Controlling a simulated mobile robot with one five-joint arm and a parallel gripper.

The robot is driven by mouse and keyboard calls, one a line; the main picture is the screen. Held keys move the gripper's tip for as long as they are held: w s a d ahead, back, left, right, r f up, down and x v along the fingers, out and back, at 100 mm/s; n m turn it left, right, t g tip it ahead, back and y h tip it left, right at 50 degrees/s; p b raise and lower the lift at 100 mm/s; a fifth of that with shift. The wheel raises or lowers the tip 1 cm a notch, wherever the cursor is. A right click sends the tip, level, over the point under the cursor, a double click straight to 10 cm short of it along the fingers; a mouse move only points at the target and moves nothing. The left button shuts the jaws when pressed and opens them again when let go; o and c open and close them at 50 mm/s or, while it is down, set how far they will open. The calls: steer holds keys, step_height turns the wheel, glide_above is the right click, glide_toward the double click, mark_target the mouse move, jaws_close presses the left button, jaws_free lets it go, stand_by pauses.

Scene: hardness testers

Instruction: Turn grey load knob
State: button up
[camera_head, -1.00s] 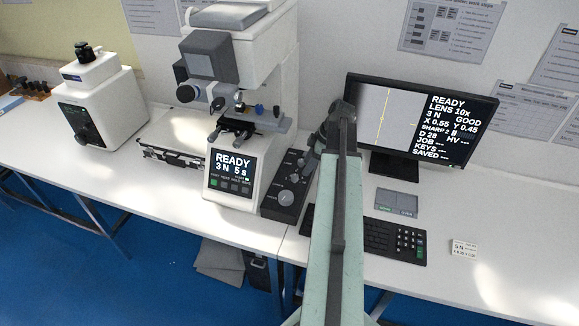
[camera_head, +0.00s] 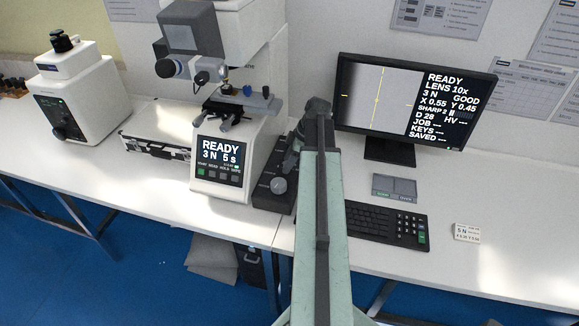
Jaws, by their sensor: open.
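A round grey knob (camera_head: 278,185) sits on the dark control box (camera_head: 262,197) beside the white hardness tester (camera_head: 238,130). I cannot tell for sure that it is the load knob. The tester's screen (camera_head: 220,152) reads READY, 3 N, 5 s.
A monitor (camera_head: 415,105) stands at the right, with a black keyboard (camera_head: 372,224), a grey pad (camera_head: 395,188) and a small card (camera_head: 467,232) marked 5 N. A black-edged case (camera_head: 155,145) and a second white tester (camera_head: 75,95) stand left. The table's right front is clear.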

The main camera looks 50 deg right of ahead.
steer(key=shift+r, duration=0.1)
jaws_close()
steer(key=shift+m, duration=0.3)
steer(key=m+h, duration=0.1)
steer(key=m, duration=0.2)
steer(key=shift+s+a+t, duration=0.1)
steer(key=shift+s+t, duration=0.05)
steer(key=shift+t, duration=0.25)
steer(key=shift+m+h, duration=0.9)
steer(key=shift+m, duration=1.1)
